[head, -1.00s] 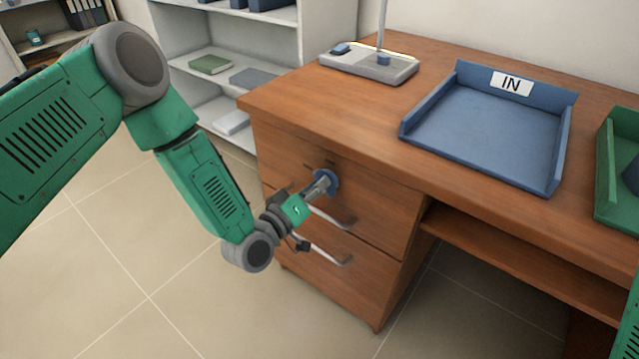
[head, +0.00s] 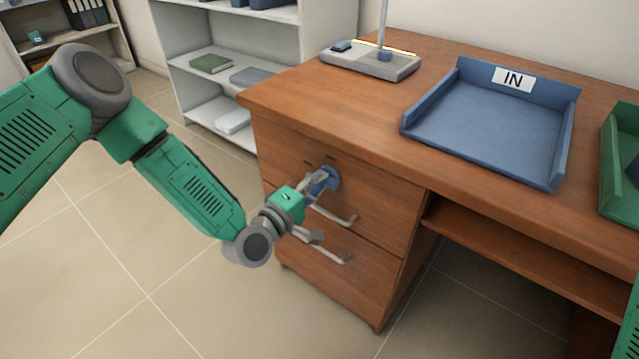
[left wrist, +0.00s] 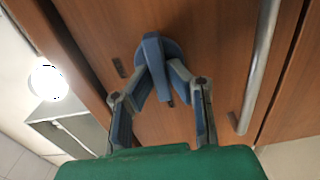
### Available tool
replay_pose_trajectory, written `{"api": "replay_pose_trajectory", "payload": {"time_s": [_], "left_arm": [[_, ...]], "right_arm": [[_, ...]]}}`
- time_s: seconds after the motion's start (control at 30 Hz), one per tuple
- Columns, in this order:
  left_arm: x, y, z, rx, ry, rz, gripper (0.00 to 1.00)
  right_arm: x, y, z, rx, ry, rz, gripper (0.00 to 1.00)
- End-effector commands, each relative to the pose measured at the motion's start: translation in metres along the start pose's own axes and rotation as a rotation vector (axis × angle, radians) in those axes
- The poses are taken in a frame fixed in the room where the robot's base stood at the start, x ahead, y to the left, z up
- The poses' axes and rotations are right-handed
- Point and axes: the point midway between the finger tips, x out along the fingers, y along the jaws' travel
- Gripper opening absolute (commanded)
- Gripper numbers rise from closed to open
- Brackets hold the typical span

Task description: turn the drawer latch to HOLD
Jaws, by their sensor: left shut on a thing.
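The drawer latch is a blue round knob (head: 332,176) on the upper drawer front of the wooden desk. In the left wrist view, the latch (left wrist: 153,52) shows a raised blue grip bar on a round base, with small dark marks on the wood beside it. My left gripper (head: 321,181) is at the latch, its fingers closed around the bar. In the left wrist view the fingertips of my left gripper (left wrist: 160,78) press in from both sides of the bar. The lettering by the marks is too small to read. My right gripper is out of view.
Metal handles (head: 335,214) sit on the drawer fronts just below the latch, close to my left wrist. A blue IN tray (head: 480,115) and a lamp base (head: 370,66) stand on the desktop (head: 300,85). A grey shelf (head: 215,90) stands behind.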

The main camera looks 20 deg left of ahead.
Motion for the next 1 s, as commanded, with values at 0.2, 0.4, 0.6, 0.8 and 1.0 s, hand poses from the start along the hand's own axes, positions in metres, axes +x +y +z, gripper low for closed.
{"api": "replay_pose_trajectory", "payload": {"time_s": [0.2,0.4,0.6,0.8,1.0], "left_arm": [[0.0014,0.0001,-0.0076,-0.035,0.018,0.004,0.00],[0.0012,-0.0003,-0.0078,-0.042,0.018,0.003,0.00],[0.0011,-0.0006,-0.0080,-0.041,0.018,0.002,0.00],[0.0005,-0.0007,-0.0052,-0.041,0.012,0.001,0.34],[-0.0008,-0.0004,-0.0024,-0.042,0.007,0.000,0.34]], "right_arm": [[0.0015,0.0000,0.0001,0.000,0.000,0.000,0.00],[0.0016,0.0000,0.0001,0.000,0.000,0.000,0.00],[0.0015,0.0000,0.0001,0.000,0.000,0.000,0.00],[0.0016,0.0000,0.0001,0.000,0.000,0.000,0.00],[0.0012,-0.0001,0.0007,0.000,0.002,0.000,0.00]]}}
